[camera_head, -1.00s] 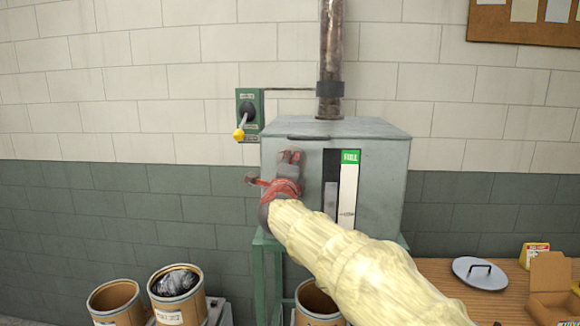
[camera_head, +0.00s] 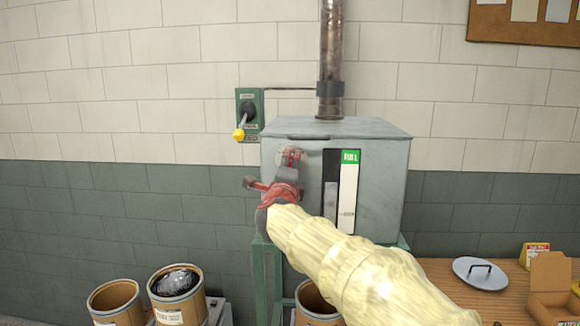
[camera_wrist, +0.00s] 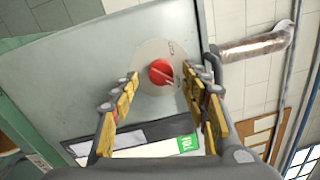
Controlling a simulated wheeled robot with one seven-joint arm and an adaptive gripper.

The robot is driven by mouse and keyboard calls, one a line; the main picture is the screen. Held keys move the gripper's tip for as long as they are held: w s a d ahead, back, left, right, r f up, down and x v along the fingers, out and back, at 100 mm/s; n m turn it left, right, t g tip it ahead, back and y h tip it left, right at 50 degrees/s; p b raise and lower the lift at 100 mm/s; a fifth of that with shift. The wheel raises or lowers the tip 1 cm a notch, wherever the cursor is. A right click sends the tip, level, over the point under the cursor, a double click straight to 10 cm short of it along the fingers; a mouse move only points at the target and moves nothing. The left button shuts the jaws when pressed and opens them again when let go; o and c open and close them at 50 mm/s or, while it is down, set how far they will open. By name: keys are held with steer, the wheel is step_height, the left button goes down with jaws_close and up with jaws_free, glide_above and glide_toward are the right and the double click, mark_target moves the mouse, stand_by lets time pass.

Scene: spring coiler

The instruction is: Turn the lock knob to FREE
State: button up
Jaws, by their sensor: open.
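The lock knob (camera_wrist: 160,72) is a red round knob with a pale line across it. It sits on a round grey plate with small markings that I cannot read, on the face of a grey metal cabinet (camera_head: 378,185). My gripper (camera_wrist: 160,78) is open and empty in the wrist view, with its yellow-padded fingers on either side of the knob in the picture. I cannot tell how far the fingertips are from the plate. In the head view my gripper (camera_head: 271,170) is in front of the cabinet's left part and hides the knob.
A green switch box (camera_head: 249,114) with a yellow-tipped lever is on the wall at the cabinet's upper left. A window gauge with a green FULL label (camera_head: 350,157) is right of my gripper. Drums (camera_head: 178,295) stand below left. A wooden table (camera_head: 440,275) is at right.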

steer(key=s, duration=1)
steer(key=shift+a+f, duration=0.15)
steer(key=shift+f, duration=0.25)
steer(key=shift+a, duration=0.1)
